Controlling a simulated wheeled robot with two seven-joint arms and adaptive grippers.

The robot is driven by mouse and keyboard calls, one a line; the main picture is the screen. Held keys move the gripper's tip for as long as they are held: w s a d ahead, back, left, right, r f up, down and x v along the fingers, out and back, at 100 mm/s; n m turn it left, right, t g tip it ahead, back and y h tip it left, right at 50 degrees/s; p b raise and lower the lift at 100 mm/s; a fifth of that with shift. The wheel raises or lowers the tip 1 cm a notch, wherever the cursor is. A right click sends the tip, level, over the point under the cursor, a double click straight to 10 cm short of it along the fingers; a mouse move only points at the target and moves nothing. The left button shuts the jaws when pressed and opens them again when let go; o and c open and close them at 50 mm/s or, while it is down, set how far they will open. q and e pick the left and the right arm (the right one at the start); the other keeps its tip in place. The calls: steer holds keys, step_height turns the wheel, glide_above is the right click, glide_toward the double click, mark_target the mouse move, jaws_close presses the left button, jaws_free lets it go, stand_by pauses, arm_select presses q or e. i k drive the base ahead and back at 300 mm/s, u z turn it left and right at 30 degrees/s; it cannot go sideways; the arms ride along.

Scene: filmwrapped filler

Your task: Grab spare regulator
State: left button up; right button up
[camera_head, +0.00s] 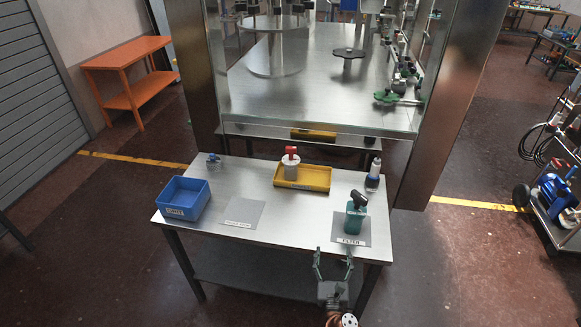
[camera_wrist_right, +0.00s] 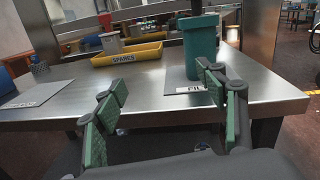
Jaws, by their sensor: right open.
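A yellow spares tray (camera_head: 315,187) stands on the back middle of the steel table. A grey unit with a red top (camera_head: 291,164) stands upright in its left part; it also shows in the right wrist view (camera_wrist_right: 111,43). A teal unit with a black top (camera_head: 354,219) stands on a grey mat marked FILTER (camera_head: 352,239). In the right wrist view the teal unit (camera_wrist_right: 200,47) is closest. I cannot tell from labels which unit is the regulator. My right gripper (camera_head: 333,257) is open and empty by the table's front edge, facing the teal unit without touching it.
A blue bin (camera_head: 184,199) is at the table's left. An empty grey mat (camera_head: 243,212) lies in the middle. A glass-walled machine (camera_head: 315,90) rises behind.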

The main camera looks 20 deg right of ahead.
mark_target(290, 167)
steer(key=i, duration=1.45)
